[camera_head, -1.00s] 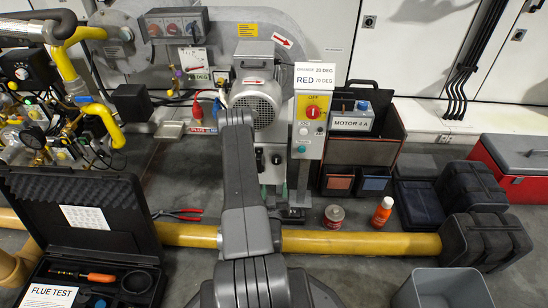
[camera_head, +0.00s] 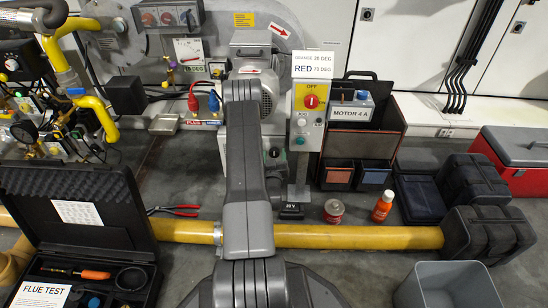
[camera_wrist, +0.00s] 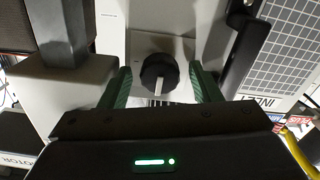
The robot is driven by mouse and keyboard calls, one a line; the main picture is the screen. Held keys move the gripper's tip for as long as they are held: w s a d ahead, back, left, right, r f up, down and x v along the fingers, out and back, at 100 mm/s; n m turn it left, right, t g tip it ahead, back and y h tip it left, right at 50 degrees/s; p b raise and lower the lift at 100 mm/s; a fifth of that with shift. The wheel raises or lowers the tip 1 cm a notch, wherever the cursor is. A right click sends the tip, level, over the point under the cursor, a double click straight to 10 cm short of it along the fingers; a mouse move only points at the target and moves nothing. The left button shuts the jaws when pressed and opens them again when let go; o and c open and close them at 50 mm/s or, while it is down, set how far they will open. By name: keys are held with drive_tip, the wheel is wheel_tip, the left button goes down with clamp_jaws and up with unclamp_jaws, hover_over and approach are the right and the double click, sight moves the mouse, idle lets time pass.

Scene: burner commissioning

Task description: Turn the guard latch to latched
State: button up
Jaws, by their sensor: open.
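A round black knob (camera_wrist: 159,74) with a pale pointer bar sits on a light plate in the wrist view; I take it to be the guard latch. Its pointer runs roughly up and down in that picture. My gripper (camera_wrist: 160,80) is open, with one green finger on each side of the knob and visible gaps between. I cannot tell how deep the fingers reach around it. Marks below the knob are partly hidden by the gripper body. In the head view my arm covers the gripper, and I cannot pick out the latch there.
A black handle-like bar (camera_wrist: 248,45) and a grey grid panel (camera_wrist: 290,45) stand right of the knob. A dark grey post (camera_wrist: 62,35) is at left. In the head view, a control box (camera_head: 309,115) stands right of my arm, and a yellow pipe (camera_head: 350,237) crosses the floor.

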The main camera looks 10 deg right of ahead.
drive_tip(key=c, duration=1)
drive_tip(key=shift+m, duration=0.4)
drive_tip(key=m, duration=0.3)
drive_tip(key=shift+m, duration=0.4)
drive_tip(key=m, duration=0.4)
drive_tip(key=shift+m, duration=0.3)
drive_tip(key=m, duration=0.4)
drive_tip(key=shift+m, duration=2.5)
